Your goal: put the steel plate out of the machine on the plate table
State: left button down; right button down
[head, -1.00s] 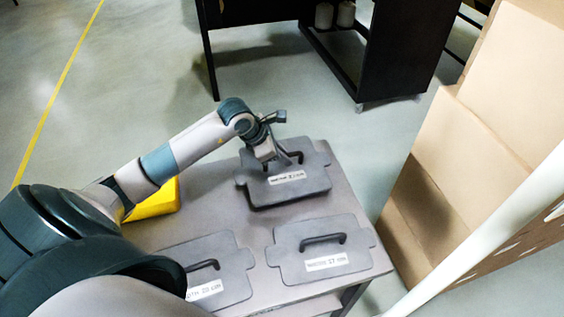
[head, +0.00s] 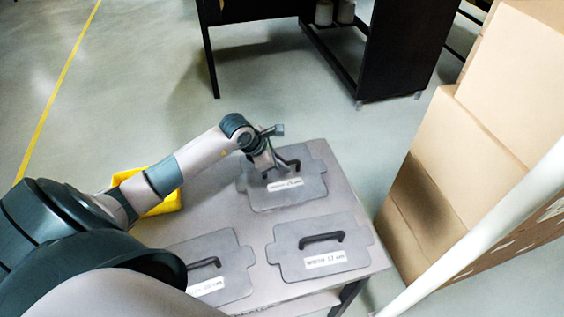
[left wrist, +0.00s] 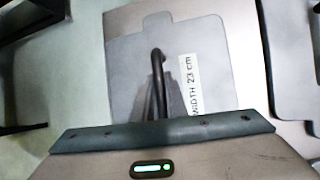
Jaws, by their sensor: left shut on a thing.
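The steel plate (head: 300,197) is a flat grey plate with side tabs, a black bar handle and a white label. It lies at the far end of the grey plate table (head: 215,215). My left gripper (head: 268,172) is shut on its handle from above. Two similar plates lie nearer on the table: one at the right (head: 290,255) and one at the left (head: 232,272), partly covered by my arm.
A yellow bin (head: 165,200) stands left of the table, partly behind my arm. Stacked cardboard boxes (head: 455,150) stand close on the right, with a white pole (head: 480,235) in front. A black frame (head: 405,50) stands beyond the table, with open floor between.

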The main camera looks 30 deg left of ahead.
pick_arm(q)
jog(key=c, duration=1.8)
grip_release()
jog(key=shift+o, duration=0.2)
jog(key=shift+r, duration=0.1)
jog(key=b+v, duration=0.3)
jog(key=v, duration=0.9)
